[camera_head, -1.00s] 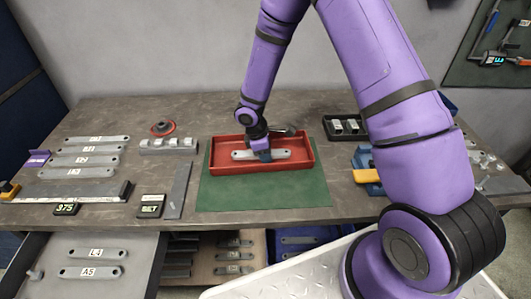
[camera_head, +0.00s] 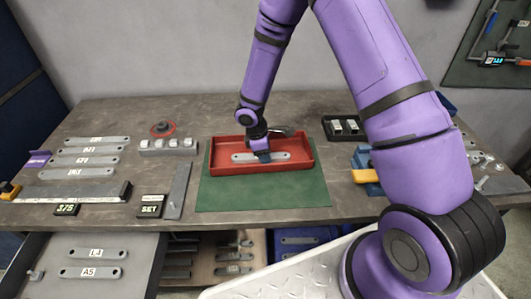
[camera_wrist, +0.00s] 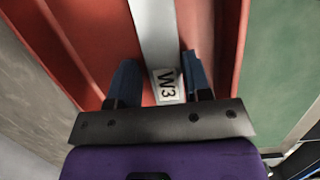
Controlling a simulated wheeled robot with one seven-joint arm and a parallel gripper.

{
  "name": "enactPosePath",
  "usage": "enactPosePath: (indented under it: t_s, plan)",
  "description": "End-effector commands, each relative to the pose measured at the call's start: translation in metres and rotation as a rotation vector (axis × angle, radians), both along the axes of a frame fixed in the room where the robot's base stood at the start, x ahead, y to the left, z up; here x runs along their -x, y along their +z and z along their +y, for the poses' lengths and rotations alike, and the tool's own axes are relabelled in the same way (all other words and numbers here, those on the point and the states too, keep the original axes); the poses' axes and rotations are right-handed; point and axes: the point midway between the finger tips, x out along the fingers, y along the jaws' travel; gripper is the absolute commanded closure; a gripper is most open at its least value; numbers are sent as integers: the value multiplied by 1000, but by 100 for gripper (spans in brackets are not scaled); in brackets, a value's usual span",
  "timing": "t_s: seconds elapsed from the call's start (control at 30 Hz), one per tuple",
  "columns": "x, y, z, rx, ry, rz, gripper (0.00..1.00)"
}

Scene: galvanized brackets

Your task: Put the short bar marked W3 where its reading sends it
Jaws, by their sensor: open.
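The grey short bar marked W3 (camera_head: 241,157) lies lengthwise across the inside of the red tray (camera_head: 262,169). Its W3 label (camera_wrist: 167,87) is readable in the wrist view. My gripper (camera_head: 264,156) is low in the tray at the bar's middle, with its jaws open. In the wrist view, the two blue fingers of my gripper (camera_wrist: 161,80) stand on either side of the bar, close to its edges. Part of the bar is hidden behind the gripper in the head view.
The red tray stands on a green mat (camera_head: 262,198). Several bars (camera_head: 85,161) lie at left, beside a long rule (camera_head: 72,193) and displays reading 3.75 (camera_head: 66,209) and SET (camera_head: 151,206). A black tray of blocks (camera_head: 345,128) is behind right. An open drawer (camera_head: 124,250) holds bars L4 and A5.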

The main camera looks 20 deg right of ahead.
Motion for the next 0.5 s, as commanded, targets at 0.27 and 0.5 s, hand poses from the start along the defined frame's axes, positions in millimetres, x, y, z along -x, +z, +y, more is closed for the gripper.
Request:
enactPosePath:
  t_s: [0.27, 0.5]
  plan:
    - [8, 17, 6, -3, 1, 22, 41]
    - [3, 67, 17, -1, 0, 17, 41]
